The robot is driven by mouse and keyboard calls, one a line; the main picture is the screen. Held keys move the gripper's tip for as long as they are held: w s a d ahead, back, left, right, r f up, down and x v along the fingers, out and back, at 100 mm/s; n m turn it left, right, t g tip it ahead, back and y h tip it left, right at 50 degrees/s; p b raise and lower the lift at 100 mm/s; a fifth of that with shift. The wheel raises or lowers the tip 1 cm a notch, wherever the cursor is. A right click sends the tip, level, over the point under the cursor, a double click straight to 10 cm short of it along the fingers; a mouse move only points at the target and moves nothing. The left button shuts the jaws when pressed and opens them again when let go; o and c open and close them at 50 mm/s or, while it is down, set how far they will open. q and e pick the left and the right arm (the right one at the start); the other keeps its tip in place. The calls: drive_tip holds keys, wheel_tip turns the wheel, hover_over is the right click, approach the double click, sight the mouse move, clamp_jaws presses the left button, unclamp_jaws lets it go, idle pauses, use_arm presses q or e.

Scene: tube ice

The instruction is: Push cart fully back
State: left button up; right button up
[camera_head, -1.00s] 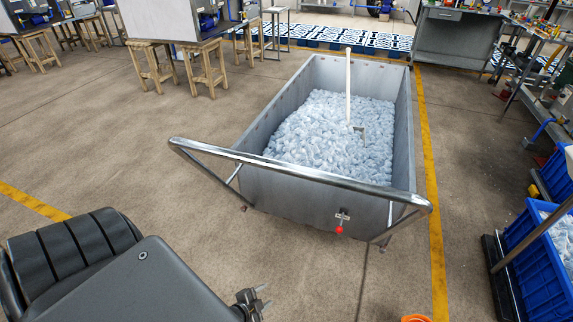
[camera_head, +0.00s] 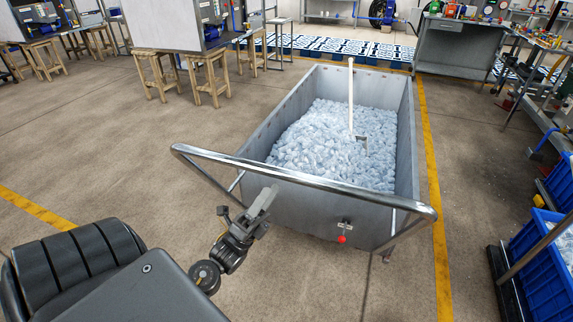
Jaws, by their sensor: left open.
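The cart (camera_head: 300,205) is a grey metal tub full of tube ice (camera_head: 330,140). Its chrome push handle (camera_head: 300,178) runs across the near side, and a red knob (camera_head: 342,239) sits on the near wall. A shovel with a white shaft (camera_head: 350,95) stands in the ice. My left gripper (camera_head: 268,196) is open, just below and in front of the handle, left of its middle; whether it touches the handle cannot be told. No right gripper shows.
A yellow floor line (camera_head: 436,200) runs along the cart's right side. Blue crates (camera_head: 545,265) stand at the right edge. Wooden stools (camera_head: 207,78) and a metal workbench (camera_head: 460,45) stand behind. The floor left of the cart is clear.

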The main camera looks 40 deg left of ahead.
sight(283, 169)
use_arm(q)
drive_tip(key=p+x, duration=0.2)
drive_tip(key=x, duration=0.5)
drive_tip(key=shift+r, duration=0.2)
drive_tip(key=shift+w+d+r+p, duration=0.1)
drive_tip(key=shift+w+r+p, duration=0.15)
drive_tip(key=shift+w+p, duration=0.15)
use_arm(e)
drive_tip(key=s+a+r, duration=0.2)
drive_tip(key=shift+a+r, duration=0.25)
drive_tip(key=shift+r, duration=0.05)
use_arm(q)
drive_tip(key=shift+c, duration=0.8)
clamp_jaws()
use_arm(e)
drive_tip(key=shift+w+d, duration=0.1)
drive_tip(key=shift+w, duration=0.1)
